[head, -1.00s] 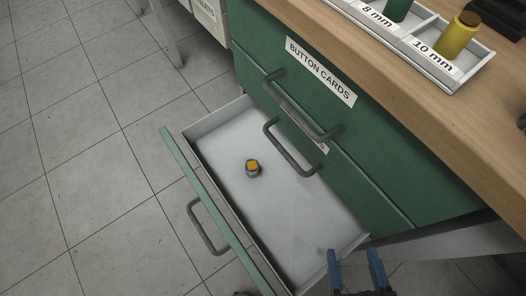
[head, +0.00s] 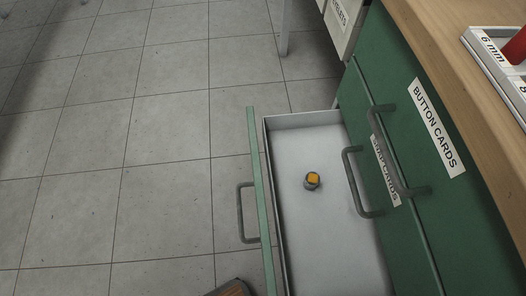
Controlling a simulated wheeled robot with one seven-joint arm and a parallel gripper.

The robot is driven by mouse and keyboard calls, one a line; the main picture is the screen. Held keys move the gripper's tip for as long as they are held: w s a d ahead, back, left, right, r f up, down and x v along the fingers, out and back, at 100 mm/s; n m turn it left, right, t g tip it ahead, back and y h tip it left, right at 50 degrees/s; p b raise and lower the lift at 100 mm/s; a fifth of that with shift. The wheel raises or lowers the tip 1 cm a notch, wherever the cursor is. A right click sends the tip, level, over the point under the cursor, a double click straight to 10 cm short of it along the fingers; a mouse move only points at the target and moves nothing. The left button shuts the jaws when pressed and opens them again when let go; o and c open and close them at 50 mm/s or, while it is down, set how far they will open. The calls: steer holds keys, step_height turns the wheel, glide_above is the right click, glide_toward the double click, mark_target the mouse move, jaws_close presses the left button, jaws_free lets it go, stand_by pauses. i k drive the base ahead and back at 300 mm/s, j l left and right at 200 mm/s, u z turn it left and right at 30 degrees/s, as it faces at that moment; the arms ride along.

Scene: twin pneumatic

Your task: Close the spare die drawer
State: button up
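The open drawer (head: 330,240) is pulled well out of the green cabinet. It has a pale grey inside and a thin green front (head: 258,180) with a grey bar handle (head: 243,213) on its outer left face. A small grey piece with an orange-yellow top (head: 312,180) lies on the drawer's floor. The drawer's near end is cut off by the bottom edge of the picture. No label shows on this drawer, so I cannot read its name.
Closed green drawers stand at the right, one labelled BUTTON CARDS (head: 437,128), with projecting bar handles (head: 357,183). The wooden worktop (head: 440,45) carries a tray marked 6 mm (head: 490,52). A dark object (head: 232,289) shows at the bottom edge. Tiled floor left of the drawer is clear.

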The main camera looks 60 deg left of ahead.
mark_target(325, 248)
steer(key=k+l+u, duration=0.15)
steer(key=u, duration=0.25)
steer(key=k+l+u, duration=0.15)
steer(key=u, duration=0.3)
steer(key=k+l+u, duration=0.1)
steer(key=u, duration=0.3)
steer(key=k+j+z, duration=0.1)
steer(key=j, duration=0.2)
steer(key=k+j+z, duration=0.1)
steer(key=k+j, duration=0.1)
steer(key=j, duration=0.05)
